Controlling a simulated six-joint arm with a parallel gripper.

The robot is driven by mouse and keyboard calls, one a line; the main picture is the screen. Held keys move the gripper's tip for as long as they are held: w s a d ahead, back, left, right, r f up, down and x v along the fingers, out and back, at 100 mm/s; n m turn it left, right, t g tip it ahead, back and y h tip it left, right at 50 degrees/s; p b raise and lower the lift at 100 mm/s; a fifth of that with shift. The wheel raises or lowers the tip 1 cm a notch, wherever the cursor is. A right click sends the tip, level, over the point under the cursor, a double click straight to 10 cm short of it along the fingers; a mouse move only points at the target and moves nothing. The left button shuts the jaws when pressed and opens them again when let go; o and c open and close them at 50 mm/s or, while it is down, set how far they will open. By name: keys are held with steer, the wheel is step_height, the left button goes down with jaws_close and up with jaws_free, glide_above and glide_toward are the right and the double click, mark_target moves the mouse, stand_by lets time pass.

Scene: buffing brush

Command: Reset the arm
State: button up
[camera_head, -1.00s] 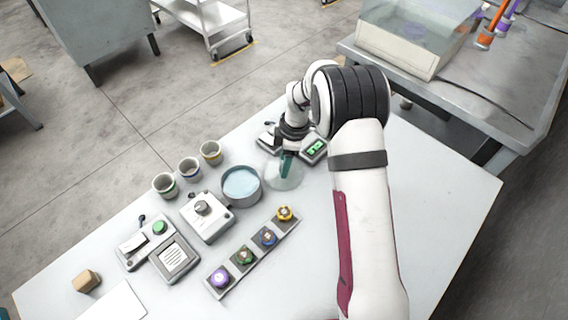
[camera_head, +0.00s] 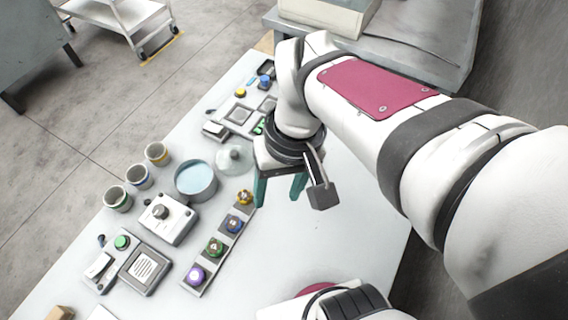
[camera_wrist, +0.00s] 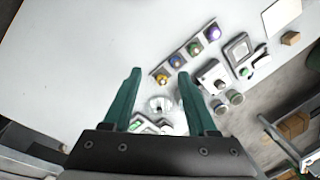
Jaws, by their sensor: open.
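My gripper (camera_head: 279,190) is above the white table (camera_head: 318,235), right of the strip of knobs, with its teal fingers spread and nothing between them. In the wrist view, my gripper (camera_wrist: 160,95) also shows open fingers pointing out over the table. My arm bends in from the right of the head view. Part of the table behind my gripper and arm is hidden.
A strip with several colored knobs (camera_head: 222,240), a pot of blue liquid (camera_head: 196,178), a clear lid (camera_head: 235,160), several cups (camera_head: 138,176), a dial box (camera_head: 167,217) and a speaker box (camera_head: 145,268) crowd the table's left. The table's right part is mostly clear.

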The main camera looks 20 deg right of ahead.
steer(key=s+f+m, duration=0.2)
steer(key=s+m, duration=0.3)
steer(key=s, duration=0.2)
steer(key=shift+s+d+m, duration=0.2)
steer(key=shift+s+m, duration=0.1)
steer(key=shift+o, duration=1.1)
steer(key=shift+w+r, duration=0.2)
steer(key=shift+r, duration=0.05)
steer(key=o, duration=0.5)
steer(key=shift+m+h, duration=0.4)
steer(key=shift+m, duration=0.2)
steer(key=w+a+r, duration=0.1)
steer(key=w+r, duration=0.1)
steer(key=w+a+r, duration=0.1)
steer(key=w+r, duration=0.1)
steer(key=w+a+r, duration=0.1)
steer(key=w+r, duration=0.1)
steer(key=w, duration=0.1)
steer(key=shift+w+a, duration=0.1)
steer(key=shift+a, duration=0.05)
steer(key=shift+c, duration=0.2)
steer(key=w+a+r+m+h, duration=0.1)
steer(key=w+a+r+m, duration=0.1)
steer(key=w+a+r, duration=0.4)
step_height(320, 180, down, 11)
steer(key=shift+a, duration=0.25)
steer(key=shift+w, duration=0.1)
